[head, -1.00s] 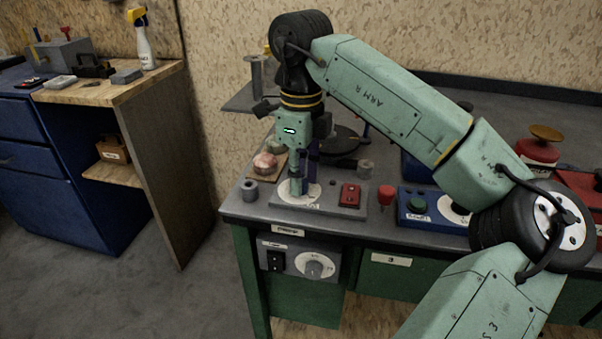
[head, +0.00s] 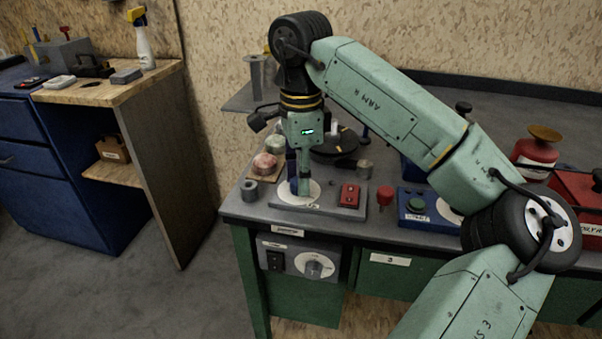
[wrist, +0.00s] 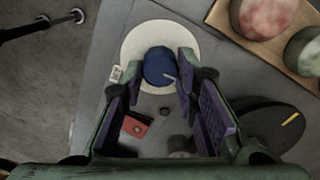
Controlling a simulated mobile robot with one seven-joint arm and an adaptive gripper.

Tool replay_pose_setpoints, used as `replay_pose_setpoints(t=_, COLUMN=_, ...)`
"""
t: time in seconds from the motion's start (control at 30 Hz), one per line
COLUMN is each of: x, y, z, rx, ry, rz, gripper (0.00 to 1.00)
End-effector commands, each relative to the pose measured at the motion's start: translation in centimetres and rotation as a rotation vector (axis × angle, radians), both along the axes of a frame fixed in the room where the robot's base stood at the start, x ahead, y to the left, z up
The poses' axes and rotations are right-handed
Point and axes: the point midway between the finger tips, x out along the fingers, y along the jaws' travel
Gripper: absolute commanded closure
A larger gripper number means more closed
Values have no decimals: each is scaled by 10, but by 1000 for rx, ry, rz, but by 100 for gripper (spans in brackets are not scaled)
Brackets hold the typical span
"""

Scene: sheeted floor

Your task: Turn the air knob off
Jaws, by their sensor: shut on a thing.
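A round blue knob (wrist: 158,64) with a short white pointer line sits on a white dial disc (wrist: 131,50) in the wrist view. The pointer is toward the lower right of that picture. A small label (wrist: 116,74) lies at the disc's left edge, too small to read. My gripper (wrist: 162,70) points down with its purple-padded fingers on either side of the knob, shut on it. In the head view my gripper (head: 299,187) stands over the white disc (head: 313,196) on a grey plate at the bench's left end. The fingers hide the knob there.
Beside the disc are a red switch box (head: 349,195), a red mushroom button (head: 385,196), a grey cylinder (head: 249,190) and a wooden block with round pads (head: 265,165). A black round plate (head: 335,142) lies behind. A lower panel has another white dial (head: 314,266).

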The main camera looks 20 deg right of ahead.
Motion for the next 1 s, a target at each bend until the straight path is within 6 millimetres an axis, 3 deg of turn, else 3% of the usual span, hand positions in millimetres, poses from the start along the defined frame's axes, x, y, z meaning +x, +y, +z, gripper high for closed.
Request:
replay_pose_setpoints(t=0.47, x=1, y=1, z=1, rx=2, ry=-2, rz=15, gripper=100)
replay_pose_setpoints(t=0.5, x=1, y=1, z=1, rx=2, ry=-2, rz=15, gripper=71)
replay_pose_setpoints(t=0.77, x=0, y=0, z=0, rx=1, ry=-1, rz=13, gripper=53)
replay_pose_setpoints(t=1.0, x=0, y=0, z=0, rx=0, ry=0, rz=13, gripper=52)
